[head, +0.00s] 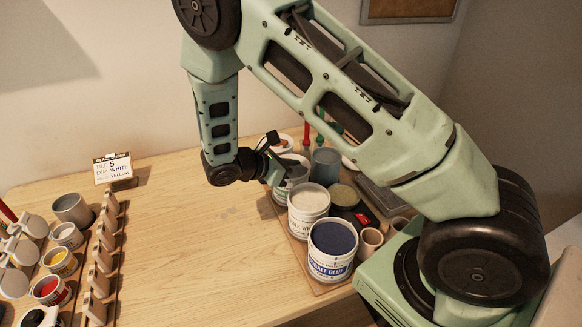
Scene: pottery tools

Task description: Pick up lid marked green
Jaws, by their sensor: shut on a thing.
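My gripper (276,168) is over the back left of the pot group, pointing right and down, at the left side of a pale jar (297,173). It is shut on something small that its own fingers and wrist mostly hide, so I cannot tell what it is. No lid with a clear green mark can be made out. A pale disc with an orange centre (286,141) lies just behind the gripper. Another pale disc (349,162) is partly hidden behind my arm.
An open white glaze jar (308,224) and a cobalt blue jar (330,265) stand on a wooden board at the right, with grey and dark pots behind. The table's middle (200,240) is clear.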

